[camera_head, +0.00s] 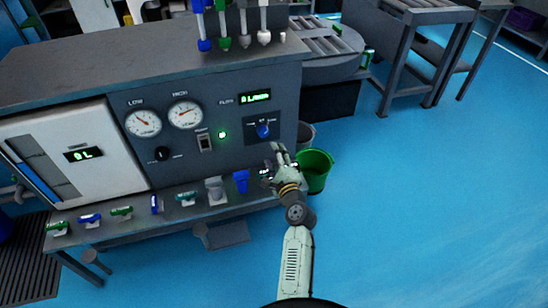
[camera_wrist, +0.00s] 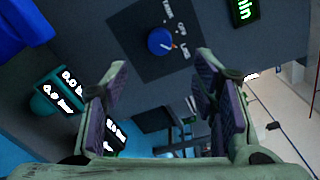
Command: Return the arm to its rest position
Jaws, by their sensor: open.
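My arm (camera_head: 296,262) reaches up from the bottom of the head view towards the right end of the dark test bench. My gripper (camera_head: 278,154) is in front of the lower right part of the control panel, just below and right of a blue knob (camera_head: 263,131). In the wrist view my gripper (camera_wrist: 162,70) is open, its two padded fingers apart with nothing between them. The blue knob (camera_wrist: 160,41) shows beyond the fingertips on its dark plate, apart from them. Contact with anything else cannot be told.
The control panel has two round gauges (camera_head: 185,115), a black knob (camera_head: 162,154) and a green display (camera_head: 255,97). Several valves and fittings line the ledge (camera_head: 180,212) below. A green bucket (camera_head: 318,171) stands close right of my gripper. Blue floor (camera_head: 430,200) is clear to the right.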

